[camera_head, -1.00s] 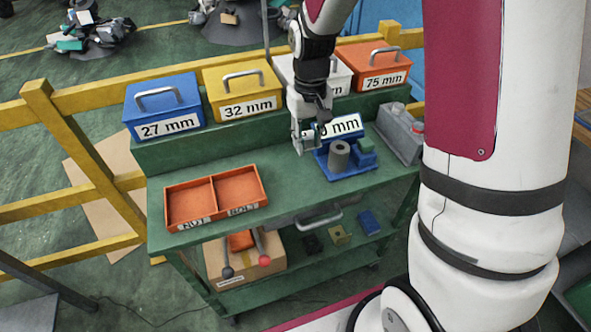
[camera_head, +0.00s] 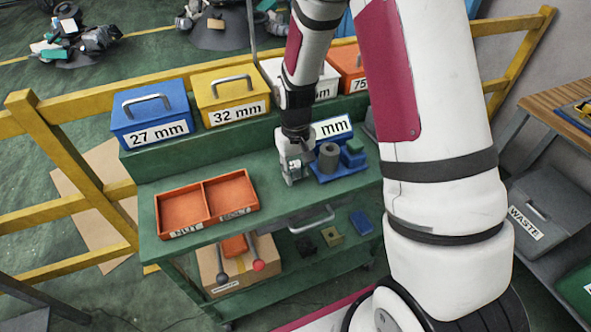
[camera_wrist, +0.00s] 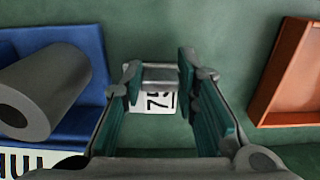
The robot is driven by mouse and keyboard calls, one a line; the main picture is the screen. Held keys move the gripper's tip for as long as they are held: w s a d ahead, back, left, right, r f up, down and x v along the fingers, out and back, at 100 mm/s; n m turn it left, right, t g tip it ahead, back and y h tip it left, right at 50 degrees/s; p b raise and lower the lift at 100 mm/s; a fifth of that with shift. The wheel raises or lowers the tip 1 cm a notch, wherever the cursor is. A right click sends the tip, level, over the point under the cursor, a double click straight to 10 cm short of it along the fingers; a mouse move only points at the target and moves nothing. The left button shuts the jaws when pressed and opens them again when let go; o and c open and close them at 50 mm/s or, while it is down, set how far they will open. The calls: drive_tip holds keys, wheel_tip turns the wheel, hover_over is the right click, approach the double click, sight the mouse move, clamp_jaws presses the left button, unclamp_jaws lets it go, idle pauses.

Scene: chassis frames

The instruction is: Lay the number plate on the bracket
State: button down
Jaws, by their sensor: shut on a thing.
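My gripper (camera_head: 291,176) is over the green bench, just left of a blue fixture (camera_head: 352,169). In the wrist view my gripper (camera_wrist: 158,76) is shut on the number plate (camera_wrist: 151,102), a small white plate with dark characters and a grey metal bar at its upper edge. The characters appear turned and I cannot read them surely. A white sign ending in "mm" (camera_head: 334,127) stands behind the blue fixture; its left part is hidden behind my gripper. I cannot tell for certain which part is the bracket.
A grey hollow cylinder (camera_head: 329,158) and a green block (camera_head: 354,147) stand on the fixture. An orange two-part tray (camera_head: 232,208) lies to the left. A blue 27 mm box (camera_head: 150,113) and a yellow 32 mm box (camera_head: 231,91) line the raised shelf. Bench between tray and gripper is clear.

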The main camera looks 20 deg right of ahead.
drive_tip(key=shift+f, duration=0.1)
drive_tip(key=c, duration=1.7)
unclamp_jaws()
drive_tip(key=shift+f, duration=0.1)
drive_tip(key=o, duration=0.5)
drive_tip(key=shift+c, duration=0.2)
